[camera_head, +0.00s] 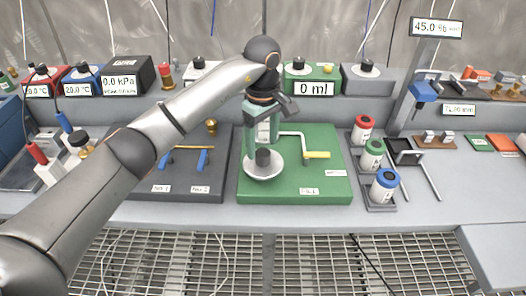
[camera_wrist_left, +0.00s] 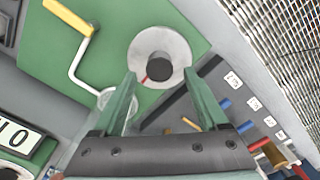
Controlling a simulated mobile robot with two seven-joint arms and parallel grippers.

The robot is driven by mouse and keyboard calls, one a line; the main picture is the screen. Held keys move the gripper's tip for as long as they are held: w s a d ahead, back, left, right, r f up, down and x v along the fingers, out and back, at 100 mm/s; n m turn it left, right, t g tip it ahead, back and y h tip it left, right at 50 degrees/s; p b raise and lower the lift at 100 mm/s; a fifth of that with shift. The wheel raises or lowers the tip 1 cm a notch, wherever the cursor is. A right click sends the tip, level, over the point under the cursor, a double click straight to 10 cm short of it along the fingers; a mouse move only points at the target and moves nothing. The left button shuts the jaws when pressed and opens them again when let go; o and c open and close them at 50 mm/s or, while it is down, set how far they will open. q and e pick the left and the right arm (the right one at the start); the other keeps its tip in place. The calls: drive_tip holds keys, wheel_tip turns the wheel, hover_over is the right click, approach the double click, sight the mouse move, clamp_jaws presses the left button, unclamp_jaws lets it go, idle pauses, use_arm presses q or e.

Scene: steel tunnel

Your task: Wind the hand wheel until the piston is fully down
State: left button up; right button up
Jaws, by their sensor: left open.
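A pale round wheel with a black hub (camera_head: 263,158) sits on the green base plate (camera_head: 325,192); a crank with a yellow handle (camera_head: 317,154) is to its right. In the left wrist view the wheel (camera_wrist_left: 178,47) shows a red mark on its hub. The crank's yellow handle (camera_wrist_left: 66,15) is at upper left there. The piston cannot be made out clearly, with my gripper in front.
A display reading 0 ml (camera_head: 313,90) stands behind the plate. Red, green and blue-topped canisters (camera_head: 384,187) stand at right. A dark plate with blue levers (camera_head: 175,190) is at left. The grey bench front is clear.

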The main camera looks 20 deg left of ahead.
sight(263, 152)
use_arm(q)
drive_tip(key=shift+f, duration=1.8)
clamp_jaws()
